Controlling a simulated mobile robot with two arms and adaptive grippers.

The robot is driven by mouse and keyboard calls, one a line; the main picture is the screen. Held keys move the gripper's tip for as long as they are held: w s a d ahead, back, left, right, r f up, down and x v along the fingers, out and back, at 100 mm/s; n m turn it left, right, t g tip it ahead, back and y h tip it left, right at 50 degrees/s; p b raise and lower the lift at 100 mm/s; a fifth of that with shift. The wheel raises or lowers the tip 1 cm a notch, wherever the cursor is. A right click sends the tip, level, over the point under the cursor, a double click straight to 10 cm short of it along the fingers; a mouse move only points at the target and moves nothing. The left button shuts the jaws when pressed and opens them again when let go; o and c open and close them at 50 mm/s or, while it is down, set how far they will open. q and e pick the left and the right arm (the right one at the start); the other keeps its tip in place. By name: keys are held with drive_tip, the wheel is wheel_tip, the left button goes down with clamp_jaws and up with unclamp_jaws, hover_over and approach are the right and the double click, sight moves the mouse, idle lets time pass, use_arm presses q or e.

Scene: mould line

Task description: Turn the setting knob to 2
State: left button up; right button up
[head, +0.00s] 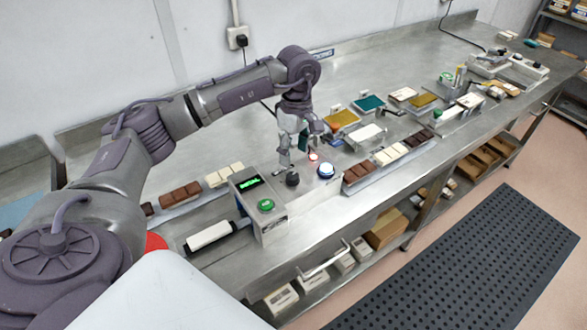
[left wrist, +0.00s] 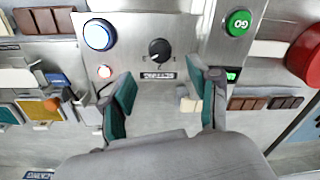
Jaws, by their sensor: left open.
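The setting knob (head: 292,179) is a small black dial on the top of a grey control box (head: 272,228). In the left wrist view the black knob (left wrist: 159,51) sits above a dark label plate (left wrist: 159,76). Its scale marks are too small to read, and I cannot tell its setting. My left gripper (head: 293,156) is above the box, just behind the knob. In the left wrist view my left gripper (left wrist: 162,84) has its two green-padded fingers spread wide, with nothing between them and apart from the knob. My right gripper is not in view.
Chocolate bars (head: 180,194) lie on either side along the steel bench. A red round thing (head: 155,242) is partly hidden by my arm.

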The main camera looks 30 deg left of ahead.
sight(293, 176)
use_arm(q)
drive_tip(key=f+p, duration=0.1)
drive_tip(key=f, duration=0.3)
drive_tip(key=f+p, duration=0.1)
drive_tip(key=f, duration=0.2)
drive_tip(key=shift+s+f, duration=0.2)
drive_tip(key=shift+f, duration=0.15)
drive_tip(key=c, duration=1.2)
